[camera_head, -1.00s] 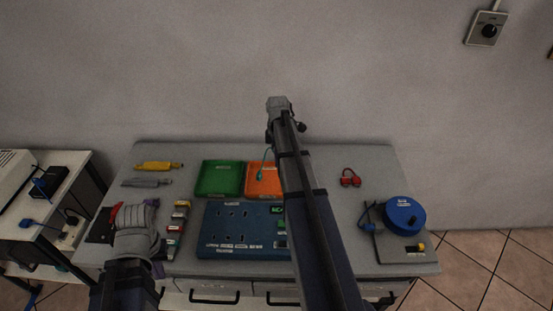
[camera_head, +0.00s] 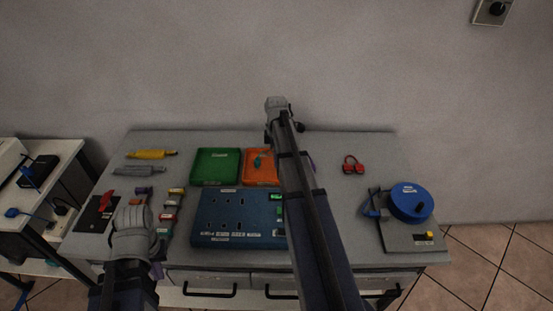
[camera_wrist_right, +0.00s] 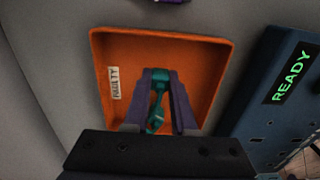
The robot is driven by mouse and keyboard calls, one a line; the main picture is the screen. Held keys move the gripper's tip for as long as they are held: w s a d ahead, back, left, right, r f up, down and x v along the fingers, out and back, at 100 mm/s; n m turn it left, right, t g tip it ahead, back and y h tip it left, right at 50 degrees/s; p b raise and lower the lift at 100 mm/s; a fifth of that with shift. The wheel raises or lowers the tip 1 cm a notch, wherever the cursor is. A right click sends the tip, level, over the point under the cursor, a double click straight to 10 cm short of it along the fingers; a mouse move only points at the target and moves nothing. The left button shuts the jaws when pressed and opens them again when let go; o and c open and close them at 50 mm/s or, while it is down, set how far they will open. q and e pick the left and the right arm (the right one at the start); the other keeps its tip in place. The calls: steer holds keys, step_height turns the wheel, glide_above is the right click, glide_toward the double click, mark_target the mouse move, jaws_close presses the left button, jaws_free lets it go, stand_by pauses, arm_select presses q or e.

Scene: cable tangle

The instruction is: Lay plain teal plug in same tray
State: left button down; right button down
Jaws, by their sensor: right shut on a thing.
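The teal plug (camera_wrist_right: 157,98) is between the two fingers of my right gripper (camera_wrist_right: 160,80), which is shut on it. It is over the orange tray (camera_wrist_right: 212,62), whose white label reads FAULTY. I cannot tell whether the plug touches the tray floor. In the head view the teal plug (camera_head: 257,162) shows against the orange tray (camera_head: 250,180), while my right arm hides the gripper and the tray's right part. My left gripper (camera_head: 134,232) is low over the left front of the table, and its fingertips are hidden.
A green tray (camera_head: 215,167) stands directly left of the orange one. A blue socket panel (camera_head: 225,232) lies in front. Several small coloured blocks (camera_head: 168,217) lie near my left gripper. A blue reel (camera_head: 410,201) and red plugs (camera_head: 353,168) are on the right.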

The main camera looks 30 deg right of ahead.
steer(key=c, duration=0.7)
jaws_free()
steer(key=shift+o, duration=0.2)
step_height(320, 180, up, 8)
steer(key=p, duration=0.8)
steer(key=shift+f, duration=0.15)
steer(key=s+a+m, duration=0.1)
steer(key=s+a, duration=0.1)
steer(key=a, duration=0.5)
steer(key=s+a+m, duration=0.1)
steer(key=s+a, duration=0.1)
steer(key=a, duration=0.5)
steer(key=s+a+m, duration=0.1)
steer(key=a, duration=0.6)
steer(key=shift+s, duration=0.4)
steer(key=shift+m+h, duration=0.4)
steer(key=shift+m, duration=0.5)
steer(key=s+a, duration=0.1)
steer(key=a, duration=0.1)
steer(key=s+a, duration=0.2)
steer(key=a, duration=0.1)
steer(key=s+a, duration=0.2)
steer(key=a, duration=0.1)
steer(key=shift+s+a, duration=0.1)
steer(key=shift+s, duration=0.05)
steer(key=s+a+m, duration=0.2)
steer(key=s+a, duration=0.5)
steer(key=shift+s+a+m, duration=0.3)
steer(key=shift+s+a, duration=0.05)
steer(key=shift+a, duration=0.05)
